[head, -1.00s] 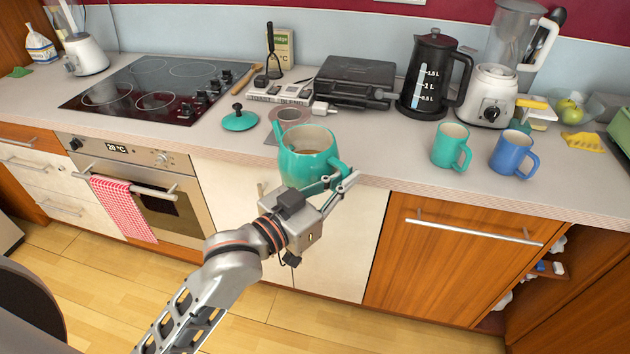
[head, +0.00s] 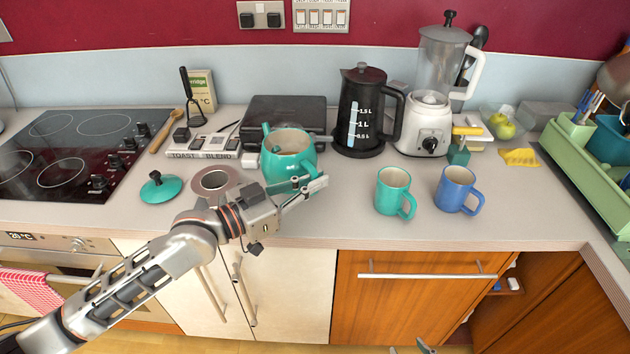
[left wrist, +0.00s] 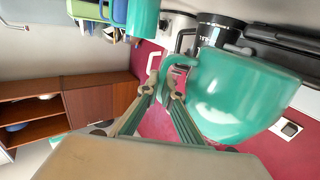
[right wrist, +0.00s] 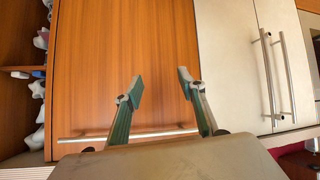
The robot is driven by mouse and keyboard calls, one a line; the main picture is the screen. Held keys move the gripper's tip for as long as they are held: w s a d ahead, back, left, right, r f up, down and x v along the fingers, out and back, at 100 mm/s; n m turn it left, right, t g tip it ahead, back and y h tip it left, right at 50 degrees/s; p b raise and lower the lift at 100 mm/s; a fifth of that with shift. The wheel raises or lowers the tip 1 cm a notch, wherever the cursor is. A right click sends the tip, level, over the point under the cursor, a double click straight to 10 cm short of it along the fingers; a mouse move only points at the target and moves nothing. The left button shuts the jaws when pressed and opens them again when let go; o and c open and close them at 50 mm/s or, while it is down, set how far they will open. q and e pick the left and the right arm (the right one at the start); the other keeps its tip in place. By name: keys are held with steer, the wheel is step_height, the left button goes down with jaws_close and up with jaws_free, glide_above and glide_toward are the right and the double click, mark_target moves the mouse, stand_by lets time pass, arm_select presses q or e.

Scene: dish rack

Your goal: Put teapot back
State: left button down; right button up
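The teal teapot (head: 288,165) is upright without its lid, with brownish liquid visible inside. My left gripper (head: 318,186) is closed on its handle at the front right. In the left wrist view the fingers (left wrist: 160,88) pinch the handle beside the teapot's round body (left wrist: 235,95). I cannot tell whether its base touches the counter. The teal lid (head: 161,188) lies on the counter to the left. My right gripper (right wrist: 155,85) is open and empty, facing a wooden cabinet front; only a fingertip bit shows low in the head view (head: 425,347).
A round brownish stand (head: 213,182) is between lid and teapot. A black press (head: 282,112) and black kettle (head: 365,115) stand behind. A teal mug (head: 392,190) and blue mug (head: 456,190) stand right. The green dish rack (head: 590,165) is far right.

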mark_target(314, 197)
arm_select(q)
steer(key=shift+s+r, duration=0.15)
steer(key=shift+r, duration=0.1)
arm_select(e)
steer(key=shift+s, duration=0.3)
arm_select(q)
steer(key=shift+f, duration=0.1)
arm_select(e)
steer(key=shift+r, duration=0.15)
arm_select(q)
steer(key=shift+f+b, duration=0.3)
steer(key=shift+f, duration=0.35)
step_height(314, 197, down, 2)
steer(key=shift+f+b, duration=0.15)
steer(key=shift+b, duration=0.7)
steer(key=shift+f+b, duration=0.35)
steer(key=shift+f, duration=0.3)
arm_select(e)
steer(key=shift+w+a+f+y, duration=0.3)
steer(key=shift+w+a+f, duration=0.2)
steer(key=shift+a+f, duration=0.25)
steer(key=shift+d+f, duration=0.1)
arm_select(q)
steer(key=shift+f, duration=0.1)
